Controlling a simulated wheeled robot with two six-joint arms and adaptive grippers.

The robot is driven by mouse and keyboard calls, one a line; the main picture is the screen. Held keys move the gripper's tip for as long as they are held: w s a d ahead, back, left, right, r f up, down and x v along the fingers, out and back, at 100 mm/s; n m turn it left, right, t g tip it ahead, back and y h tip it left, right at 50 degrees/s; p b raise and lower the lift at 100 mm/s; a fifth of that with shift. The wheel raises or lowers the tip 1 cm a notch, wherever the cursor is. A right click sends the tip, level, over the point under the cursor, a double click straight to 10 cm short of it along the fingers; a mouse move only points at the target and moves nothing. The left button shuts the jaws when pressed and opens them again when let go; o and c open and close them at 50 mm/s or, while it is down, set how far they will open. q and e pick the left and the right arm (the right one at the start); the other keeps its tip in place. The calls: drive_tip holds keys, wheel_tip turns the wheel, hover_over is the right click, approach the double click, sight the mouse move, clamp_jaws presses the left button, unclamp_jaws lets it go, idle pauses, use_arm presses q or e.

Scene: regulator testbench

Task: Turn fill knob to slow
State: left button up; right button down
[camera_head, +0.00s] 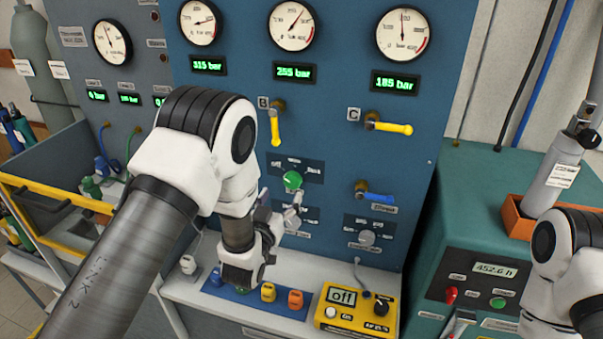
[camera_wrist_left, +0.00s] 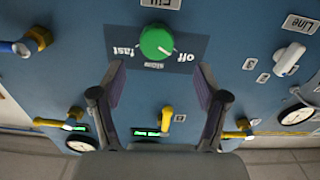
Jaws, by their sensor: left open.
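The fill knob (camera_head: 292,180) is a round green knob on the blue panel; its plate reads "off" at the left in the head view. The left wrist view shows the knob (camera_wrist_left: 157,42) upside down, with "off", "slow" and "fast" around it. Its small white mark appears to point between "off" and "slow". My left gripper (camera_head: 276,212) is just below the knob and partly hidden by its own wrist. In the left wrist view its two fingers (camera_wrist_left: 157,82) are apart and empty, and the knob is beyond their tips.
Yellow valve levers B (camera_head: 276,128) and C (camera_head: 392,128) and a blue lever (camera_head: 374,197) stick out from the panel. A grey knob (camera_head: 367,237) is lower right. A yellow control box (camera_head: 342,325) sits on the shelf. A bottle (camera_head: 558,172) stands in an orange tray at the right.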

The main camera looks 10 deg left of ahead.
sight(291, 184)
use_arm(q)
drive_tip(key=w, duration=0.2)
drive_tip(key=w+d+p, duration=0.1)
drive_tip(key=w, duration=0.1)
drive_tip(key=w+p, duration=0.1)
drive_tip(key=w, duration=0.2)
drive_tip(key=shift+d+f, duration=0.15)
drive_tip(key=shift+w, duration=0.15)
drive_tip(key=shift+s+a, duration=0.2)
drive_tip(key=shift+a, duration=0.2)
drive_tip(key=c, duration=0.9)
drive_tip(key=shift+d, duration=0.15)
drive_tip(key=shift+c, duration=1.3)
drive_tip(key=shift+f, duration=0.1)
